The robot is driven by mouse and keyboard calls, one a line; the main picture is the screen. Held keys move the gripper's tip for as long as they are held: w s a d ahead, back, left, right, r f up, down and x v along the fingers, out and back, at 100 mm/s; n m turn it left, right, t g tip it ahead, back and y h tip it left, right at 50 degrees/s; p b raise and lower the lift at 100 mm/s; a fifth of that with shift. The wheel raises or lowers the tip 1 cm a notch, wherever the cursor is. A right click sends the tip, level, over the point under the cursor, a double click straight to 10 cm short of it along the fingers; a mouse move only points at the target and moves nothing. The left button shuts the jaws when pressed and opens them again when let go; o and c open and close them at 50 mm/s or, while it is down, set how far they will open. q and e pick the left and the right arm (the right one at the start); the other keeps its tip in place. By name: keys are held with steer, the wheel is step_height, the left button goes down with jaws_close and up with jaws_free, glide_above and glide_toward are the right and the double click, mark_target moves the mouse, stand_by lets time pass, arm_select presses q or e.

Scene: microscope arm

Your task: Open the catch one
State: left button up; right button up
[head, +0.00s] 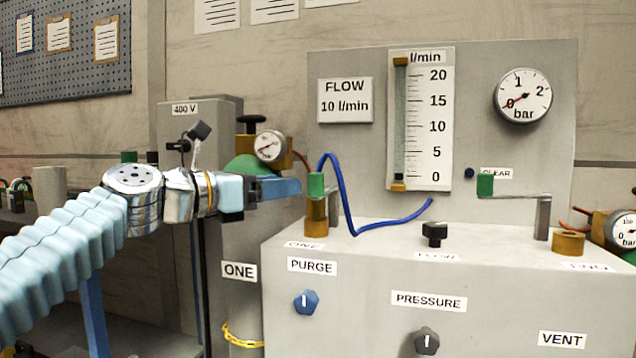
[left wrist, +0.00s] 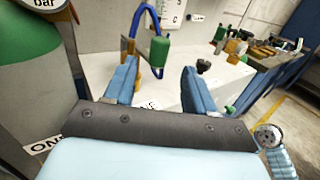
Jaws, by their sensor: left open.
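Catch one has a green grip (head: 316,186) over a brass post (head: 316,217), on the bench top behind a partly hidden ONE label. My left gripper (head: 280,188) is open, just left of the green grip and at about its height. In the left wrist view the green grip (left wrist: 158,51) shows ahead, between the two blue fingers of my left gripper (left wrist: 159,68). The fingers do not visibly close on it. A grey metal piece (left wrist: 128,48) of the catch shows at the left finger. My right gripper is not in view.
A blue hose (head: 352,225) loops behind the green grip. A black knob (head: 434,233) stands right of it. Catch two, with its green grip (head: 485,185) and brass base (head: 568,243), is farther right.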

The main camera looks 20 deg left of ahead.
mark_target(310, 182)
arm_select(q)
steer(key=p+x, duration=0.1)
steer(key=x, duration=0.7)
steer(key=shift+w+d, duration=0.2)
steer(key=shift+w, duration=0.1)
steer(key=shift+c, duration=0.4)
jaws_close()
